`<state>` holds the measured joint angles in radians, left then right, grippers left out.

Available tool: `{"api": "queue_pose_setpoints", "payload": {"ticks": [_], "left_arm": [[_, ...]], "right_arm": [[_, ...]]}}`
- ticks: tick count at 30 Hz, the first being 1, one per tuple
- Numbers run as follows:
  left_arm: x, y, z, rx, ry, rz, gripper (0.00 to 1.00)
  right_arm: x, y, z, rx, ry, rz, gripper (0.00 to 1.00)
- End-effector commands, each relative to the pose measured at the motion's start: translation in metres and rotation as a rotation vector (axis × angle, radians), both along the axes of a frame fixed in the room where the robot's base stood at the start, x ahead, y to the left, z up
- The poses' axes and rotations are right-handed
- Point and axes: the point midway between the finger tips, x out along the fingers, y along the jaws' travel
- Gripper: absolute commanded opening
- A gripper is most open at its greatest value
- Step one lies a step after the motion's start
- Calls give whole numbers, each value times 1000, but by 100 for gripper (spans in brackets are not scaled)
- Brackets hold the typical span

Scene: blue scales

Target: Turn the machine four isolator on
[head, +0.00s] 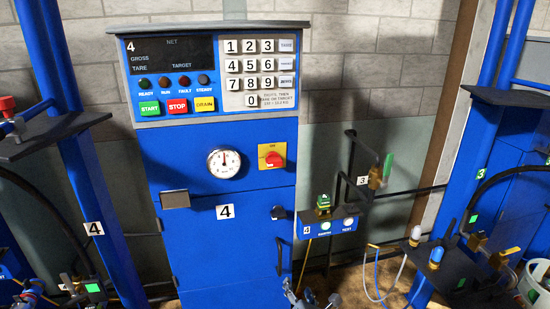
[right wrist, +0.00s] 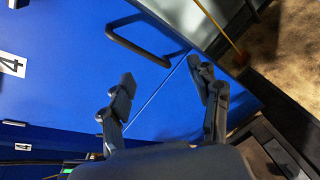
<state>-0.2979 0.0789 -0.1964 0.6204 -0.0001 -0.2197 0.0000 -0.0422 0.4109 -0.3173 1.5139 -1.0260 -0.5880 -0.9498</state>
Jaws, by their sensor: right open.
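The knob's handle appears slanted, and the plate's small lettering is hard to read. My right gripper (head: 300,299) shows only partly at the bottom edge of the head view, well below the isolator and apart from it. In the right wrist view its two fingers (right wrist: 164,88) are spread, with nothing between them, before the blue cabinet front. My left gripper is not in view.
The blue cabinet (head: 190,240) carries a number 4 label (head: 225,212) and a black handle (head: 279,256), also in the wrist view (right wrist: 137,45). A small blue control box (head: 330,225) juts out at right. A keypad panel (head: 262,72) is above. Machine 3's frame (head: 485,150) stands right.

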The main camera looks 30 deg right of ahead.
Motion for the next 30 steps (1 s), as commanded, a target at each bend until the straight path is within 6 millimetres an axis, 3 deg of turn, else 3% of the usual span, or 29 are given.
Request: {"api": "queue_pose_setpoints", "payload": {"ticks": [1,6,9,12,15,20,30], "left_arm": [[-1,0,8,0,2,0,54],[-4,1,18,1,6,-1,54],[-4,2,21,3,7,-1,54],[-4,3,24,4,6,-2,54],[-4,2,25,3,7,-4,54],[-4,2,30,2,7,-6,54],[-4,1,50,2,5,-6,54]], "right_arm": [[13,2,49,-111,-63,31,62],[30,16,179,-462,-243,71,62],[28,24,236,-617,-327,64,62],[23,31,274,-723,-385,50,62],[19,35,296,-780,-418,39,62],[27,34,309,-804,-431,31,62],[88,18,336,-802,-430,31,62]]}}
